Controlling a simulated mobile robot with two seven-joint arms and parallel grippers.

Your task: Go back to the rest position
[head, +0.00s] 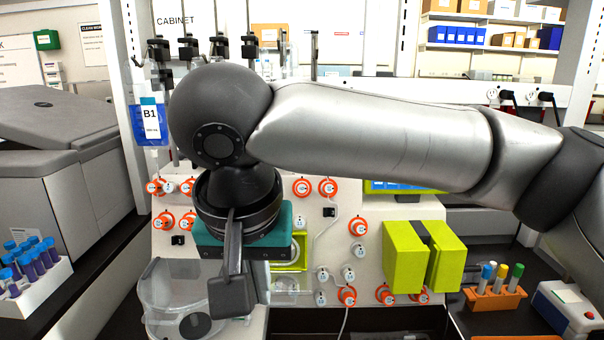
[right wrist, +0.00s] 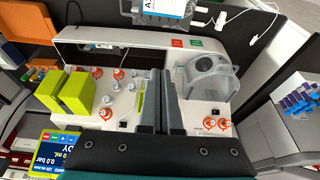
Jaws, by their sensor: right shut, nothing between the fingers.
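My right arm reaches in from the right across the head view and bends down at the wrist. My right gripper (head: 234,290) points down in front of the cell processor's white panel (head: 335,250). Its fingers are together with nothing between them. The fingers (right wrist: 165,88) also show closed and empty in the right wrist view. The clear round chamber (head: 172,297) is just left of and partly behind the gripper in the head view. My left gripper is in neither view.
Orange-ringed valves (head: 358,226) and a yellow-green block (head: 405,257) sit on the panel. A B1 bag (head: 151,122) hangs at the left. A rack of capped tubes (head: 38,290) stands far left, and an orange tube rack (head: 494,298) stands at the right.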

